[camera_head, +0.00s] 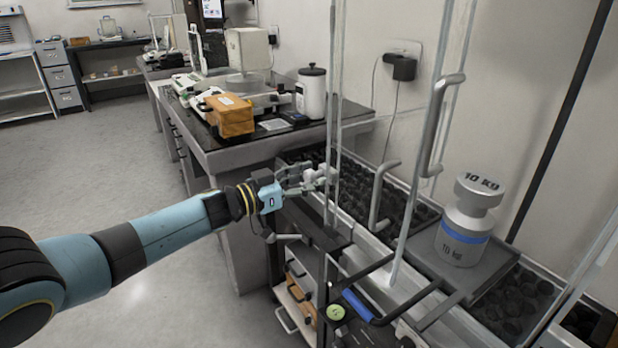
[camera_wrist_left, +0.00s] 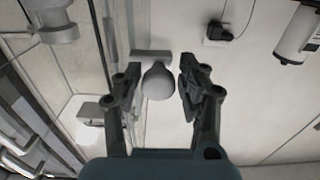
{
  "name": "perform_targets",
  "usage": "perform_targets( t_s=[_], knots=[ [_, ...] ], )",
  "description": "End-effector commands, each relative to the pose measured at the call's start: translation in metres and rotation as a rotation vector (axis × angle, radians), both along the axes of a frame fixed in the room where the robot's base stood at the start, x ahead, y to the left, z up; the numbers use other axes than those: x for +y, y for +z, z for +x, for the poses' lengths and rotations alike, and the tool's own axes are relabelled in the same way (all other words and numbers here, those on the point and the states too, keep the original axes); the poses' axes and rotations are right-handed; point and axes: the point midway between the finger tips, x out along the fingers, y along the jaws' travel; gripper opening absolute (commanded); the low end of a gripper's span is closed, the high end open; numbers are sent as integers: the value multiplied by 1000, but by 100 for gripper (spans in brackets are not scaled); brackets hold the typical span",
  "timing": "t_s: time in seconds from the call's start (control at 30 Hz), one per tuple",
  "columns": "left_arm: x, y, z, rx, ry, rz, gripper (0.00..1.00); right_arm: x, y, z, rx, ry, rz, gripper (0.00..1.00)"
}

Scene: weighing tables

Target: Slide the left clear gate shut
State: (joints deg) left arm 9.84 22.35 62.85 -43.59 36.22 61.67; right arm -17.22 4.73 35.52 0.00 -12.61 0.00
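My left gripper (camera_head: 312,180) is at the left upright edge of the clear gate (camera_head: 338,90), a thin see-through panel on the weighing enclosure. In the left wrist view its two dark fingers (camera_wrist_left: 161,78) stand apart on either side of a grey rounded knob (camera_wrist_left: 158,82) on a short bar. Gaps show between the knob and both fingers, so I see no grip on it. The clear panel also shows left of the fingers in that view (camera_wrist_left: 115,30). How far the gate is open is hard to tell. My right gripper is not in view.
A 10 KG weight (camera_head: 465,225) stands on a dark plate inside the enclosure. Grey handles (camera_head: 440,120) stick out to the right of the gripper. A bench (camera_head: 225,155) with an orange box (camera_head: 229,115) and a white canister (camera_head: 311,93) stands behind. Floor at left is free.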

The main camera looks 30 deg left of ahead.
Motion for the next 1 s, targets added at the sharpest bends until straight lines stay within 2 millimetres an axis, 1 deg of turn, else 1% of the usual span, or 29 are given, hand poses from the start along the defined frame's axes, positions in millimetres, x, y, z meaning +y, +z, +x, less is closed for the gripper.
perform_targets(
  t_s=[0.13, 0.23, 0.37, 0.6, 0.7, 0.83, 1.0],
  knots=[
    [0, 1, 0, -3, 0, -1, 41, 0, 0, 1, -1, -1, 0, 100],
    [3, 1, -8, -1, 0, 1, 41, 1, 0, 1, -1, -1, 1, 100],
    [12, 0, -29, 0, -1, 2, 41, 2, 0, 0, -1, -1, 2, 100],
    [33, 0, -80, 2, 0, 2, 41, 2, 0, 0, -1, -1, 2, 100],
    [40, 0, -96, 2, 0, 1, 41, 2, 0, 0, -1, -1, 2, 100],
    [45, 0, -108, 1, 1, 1, 41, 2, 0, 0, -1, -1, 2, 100],
    [47, 1, -113, -1, 2, 0, 41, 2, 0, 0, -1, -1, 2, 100]
  ],
)
